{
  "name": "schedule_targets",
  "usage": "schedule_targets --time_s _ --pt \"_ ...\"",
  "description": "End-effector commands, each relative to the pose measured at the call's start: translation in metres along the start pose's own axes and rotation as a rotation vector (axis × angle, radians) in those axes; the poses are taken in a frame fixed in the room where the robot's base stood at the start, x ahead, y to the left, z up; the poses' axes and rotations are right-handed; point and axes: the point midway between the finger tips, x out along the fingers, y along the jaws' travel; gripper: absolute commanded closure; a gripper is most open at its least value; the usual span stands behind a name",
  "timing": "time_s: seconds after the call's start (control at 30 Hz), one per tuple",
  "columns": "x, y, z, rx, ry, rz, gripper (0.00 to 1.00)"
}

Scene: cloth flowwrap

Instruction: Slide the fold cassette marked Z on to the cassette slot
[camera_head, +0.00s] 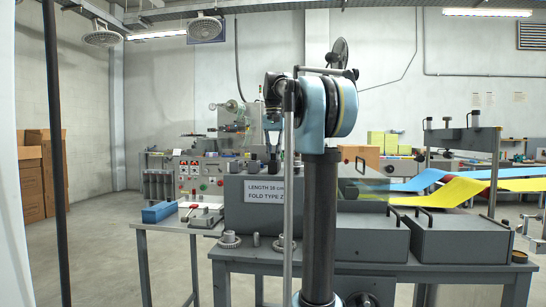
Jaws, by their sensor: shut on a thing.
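My gripper (272,166) points down just above the top edge of a grey box-like block, partly hidden by my arm. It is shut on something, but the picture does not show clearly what. Two grey cassettes with dark handles stand side by side on the bench, one at the middle (372,243) and one at the right (460,246). No letter Z shows on either one. I cannot make out the cassette slot.
The grey bench (400,270) fills the front. A blue block (159,212) lies on a side table at the left. A machine panel with buttons (205,180) stands behind. Yellow (455,192) and blue web strips run at the right. Open floor lies at the left.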

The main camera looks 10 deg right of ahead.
Motion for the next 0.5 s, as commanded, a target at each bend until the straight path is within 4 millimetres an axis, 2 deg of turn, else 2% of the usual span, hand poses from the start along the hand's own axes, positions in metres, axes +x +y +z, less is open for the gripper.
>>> schedule_targets --time_s 0.47,0.5 --pt "0.0016 0.0 0.0 0.0 0.0 0.0 1.0" --pt "0.0017 0.0 0.0 0.0 0.0 0.0 0.79"
